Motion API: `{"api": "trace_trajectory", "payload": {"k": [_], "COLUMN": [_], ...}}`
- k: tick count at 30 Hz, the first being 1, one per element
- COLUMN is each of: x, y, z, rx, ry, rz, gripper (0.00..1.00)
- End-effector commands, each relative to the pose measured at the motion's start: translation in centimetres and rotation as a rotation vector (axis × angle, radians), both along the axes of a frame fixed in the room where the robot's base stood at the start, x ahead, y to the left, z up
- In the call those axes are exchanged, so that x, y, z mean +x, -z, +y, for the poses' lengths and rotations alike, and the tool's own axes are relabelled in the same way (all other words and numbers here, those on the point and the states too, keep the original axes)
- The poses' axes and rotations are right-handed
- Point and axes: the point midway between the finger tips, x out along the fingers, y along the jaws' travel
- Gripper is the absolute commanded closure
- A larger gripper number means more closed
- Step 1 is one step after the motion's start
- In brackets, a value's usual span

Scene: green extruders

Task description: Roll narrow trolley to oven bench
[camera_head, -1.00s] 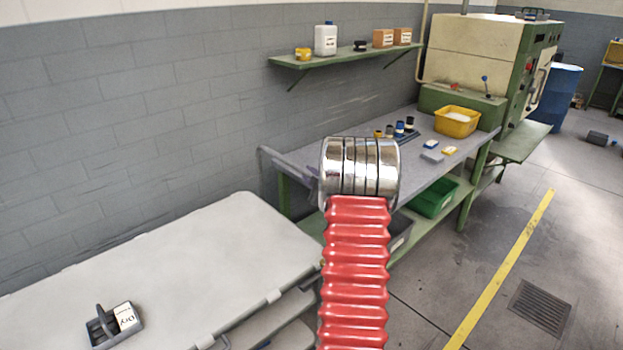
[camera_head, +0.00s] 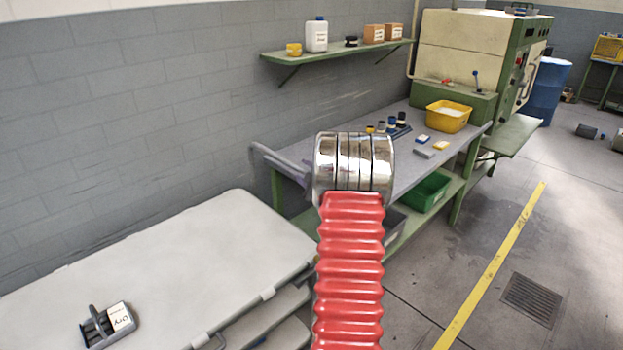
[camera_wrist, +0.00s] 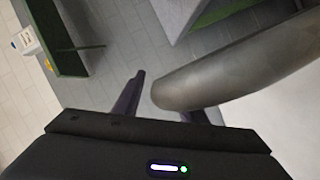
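A pale trolley (camera_head: 190,245) with a long flat top and lower tiers stands at the left along the wall. The oven bench (camera_head: 410,165), grey-topped with green legs, is beyond it to the right. A grey bar (camera_head: 272,158) shows between them; what it joins is hidden. In the wrist view, a thick grey tube (camera_wrist: 245,75) reaches in from the right and ends near my gripper (camera_wrist: 165,95). The dark fingers are apart. A gap shows between the left finger and the tube; the tube covers part of the right finger.
A small grey caddy labelled Dry (camera_head: 108,325) sits on the trolley. A yellow bin (camera_head: 447,120) and small parts are on the bench, a green bin (camera_head: 425,192) below. The oven (camera_head: 470,55) stands behind. Floor is open right, with a yellow line (camera_head: 495,260) and drain (camera_head: 532,299).

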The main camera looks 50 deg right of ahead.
Motion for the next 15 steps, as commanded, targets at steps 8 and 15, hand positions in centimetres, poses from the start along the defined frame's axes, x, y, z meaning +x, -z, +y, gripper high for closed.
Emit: {"api": "trace_trajectory", "payload": {"k": [8, 15], "x": [-2.8, -6.1], "y": [-0.7, -1.5], "z": [1.4, 3.2], "rx": [0.000, 0.000], "ry": [0.001, 0.002], "rz": [0.001, -0.001], "gripper": [0.62, 0.62]}}
